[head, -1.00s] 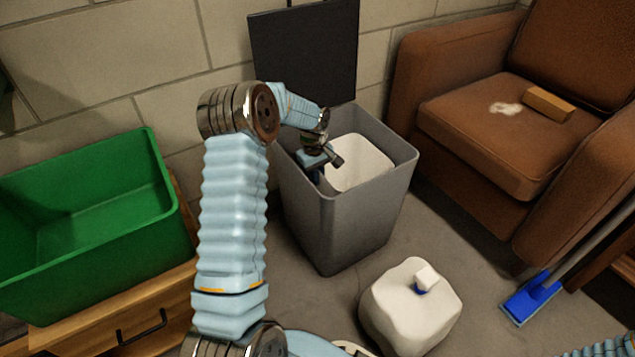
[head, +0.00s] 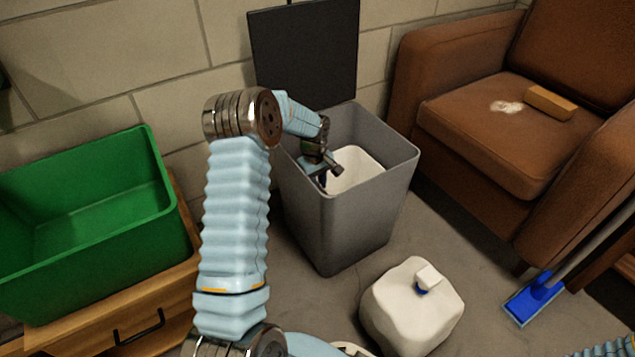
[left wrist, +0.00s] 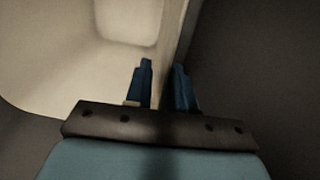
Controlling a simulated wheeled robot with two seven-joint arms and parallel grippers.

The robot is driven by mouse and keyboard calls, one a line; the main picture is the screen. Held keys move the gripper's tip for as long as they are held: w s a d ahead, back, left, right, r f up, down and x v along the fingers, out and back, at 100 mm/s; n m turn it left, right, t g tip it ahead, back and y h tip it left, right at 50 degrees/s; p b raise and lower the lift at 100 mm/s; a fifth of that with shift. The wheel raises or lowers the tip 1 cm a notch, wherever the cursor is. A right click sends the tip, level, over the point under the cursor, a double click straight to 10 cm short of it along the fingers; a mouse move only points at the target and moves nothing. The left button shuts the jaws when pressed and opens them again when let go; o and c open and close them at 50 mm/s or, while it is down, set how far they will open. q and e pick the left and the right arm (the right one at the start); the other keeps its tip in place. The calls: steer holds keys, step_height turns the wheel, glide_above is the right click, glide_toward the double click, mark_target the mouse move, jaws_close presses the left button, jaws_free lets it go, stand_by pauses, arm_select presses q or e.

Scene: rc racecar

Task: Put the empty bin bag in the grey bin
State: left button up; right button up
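The bin bag (head: 358,165) is a white, open-topped, box-like shape inside the grey bin (head: 345,225), its rim below the bin's rim. My left gripper (head: 326,180) reaches into the bin at its left side. In the left wrist view the fingers (left wrist: 163,88) stand on either side of the bag's pale wall (left wrist: 172,35), which runs between them; they look closed on it. The bag's lower part is hidden by the bin walls. My right gripper is out of view; only a bit of its arm shows at the bottom right corner.
The bin's dark lid (head: 305,60) stands open against the wall. A green crate (head: 100,235) sits on a wooden cabinet (head: 130,325) at left. A white jug (head: 410,310) is on the floor in front. A brown armchair (head: 480,130) and blue broom (head: 533,298) are at right.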

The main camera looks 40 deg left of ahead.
arm_select(q)
steer(key=shift+o, duration=0.5)
steer(key=shift+r, duration=0.1)
steer(key=shift+r+p, duration=0.35)
steer(key=shift+r, duration=0.05)
step_height(320, 180, up, 12)
steer(key=p, duration=0.2)
steer(key=shift+s+a+r, duration=0.15)
steer(key=shift+s+a, duration=0.05)
steer(key=shift+s, duration=0.25)
stand_by(0.3)
